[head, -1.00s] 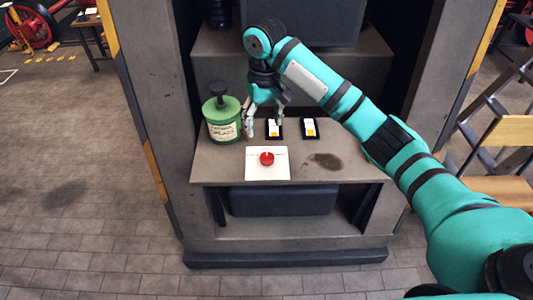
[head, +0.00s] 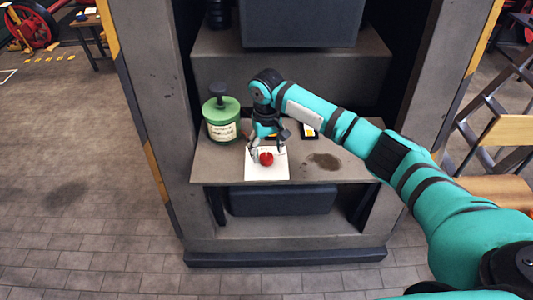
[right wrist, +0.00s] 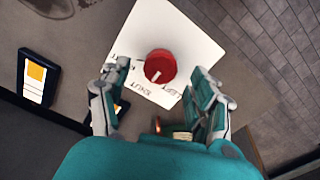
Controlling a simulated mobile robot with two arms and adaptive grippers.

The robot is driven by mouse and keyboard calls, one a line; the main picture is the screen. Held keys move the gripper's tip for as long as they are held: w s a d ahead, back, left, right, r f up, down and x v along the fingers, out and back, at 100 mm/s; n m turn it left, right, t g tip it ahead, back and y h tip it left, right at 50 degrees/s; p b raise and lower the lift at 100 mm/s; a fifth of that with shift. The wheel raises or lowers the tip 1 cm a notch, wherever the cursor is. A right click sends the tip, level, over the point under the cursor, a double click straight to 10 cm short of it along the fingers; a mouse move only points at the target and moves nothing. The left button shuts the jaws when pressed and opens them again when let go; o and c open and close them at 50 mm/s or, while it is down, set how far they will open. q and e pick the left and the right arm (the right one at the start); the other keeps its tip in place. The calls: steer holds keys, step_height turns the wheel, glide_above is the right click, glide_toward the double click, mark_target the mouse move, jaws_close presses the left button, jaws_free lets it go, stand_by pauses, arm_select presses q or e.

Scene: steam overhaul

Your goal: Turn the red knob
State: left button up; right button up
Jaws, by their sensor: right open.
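The red knob (head: 266,158) sits on a white plate (head: 280,172) on the grey shelf. In the right wrist view the knob (right wrist: 160,66) is round with a pale pointer line, and the white plate (right wrist: 190,35) carries black lettering, partly readable as "SHUT" and "LEFT". My right gripper (head: 267,150) is over the back part of the plate, close to the knob. In the right wrist view its open fingers (right wrist: 160,88) stand on either side below the knob, apart from it, with nothing between them. My left gripper is not in view.
A green canister with a dark top (head: 223,122) stands left of the plate. Two dark switches with white and yellow faces are behind; the right one (head: 309,130) shows clearly, the left one is mostly hidden by my gripper. A dark stain (head: 324,161) marks the shelf.

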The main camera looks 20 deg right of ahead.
mark_target(266, 158)
steer(key=shift+f, duration=1.3)
steer(key=c, duration=1.2)
steer(key=shift+r+n+p, duration=0.2)
steer(key=shift+n+p, duration=0.7)
steer(key=shift+p, duration=0.25)
steer(key=n+p, duration=0.2)
steer(key=shift+n, duration=0.3)
steer(key=n+p, duration=0.1)
steer(key=n, duration=0.2)
steer(key=shift+f+n, duration=0.1)
steer(key=shift+n, duration=0.2)
steer(key=shift+n+p, duration=0.65)
steer(key=shift+n, duration=1.25)
steer(key=shift+f, duration=0.1)
